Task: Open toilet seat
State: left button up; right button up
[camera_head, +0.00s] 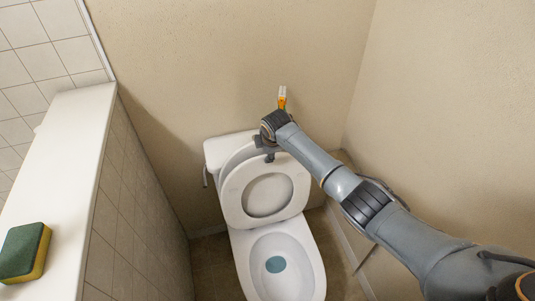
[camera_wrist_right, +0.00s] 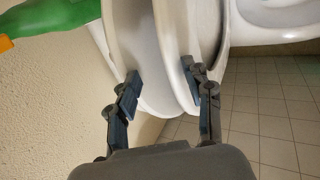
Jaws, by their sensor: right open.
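The white toilet stands against the back wall. Its seat ring (camera_head: 268,194) is raised and leans back steeply, with the lid (camera_head: 236,158) upright behind it. The open bowl (camera_head: 285,262) shows below, with water in it. My right gripper (camera_head: 268,152) is at the upper edge of the raised seat and lid. In the right wrist view, my right gripper (camera_wrist_right: 164,86) is open, its two fingers apart on either side of the white seat and lid edges. I cannot tell whether either finger touches them. My left gripper is not in view.
A white and orange object (camera_head: 282,97) shows just behind my right gripper. A green object with an orange end (camera_wrist_right: 50,18) is at the wrist view's upper left. A sponge (camera_head: 24,251) lies on the white ledge (camera_head: 62,165) at left. Walls closely flank the toilet.

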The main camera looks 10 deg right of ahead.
jog(key=shift+w+r, duration=0.2)
jog(key=shift+w, duration=0.1)
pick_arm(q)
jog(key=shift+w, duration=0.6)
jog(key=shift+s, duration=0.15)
pick_arm(e)
jog(key=shift+s, duration=0.1)
jog(key=shift+s+r, duration=0.15)
jog(key=shift+r, duration=0.4)
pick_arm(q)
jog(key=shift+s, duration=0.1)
pick_arm(e)
jog(key=v, duration=0.6)
jog(key=shift+s+r, duration=0.15)
jog(key=shift+s, duration=0.25)
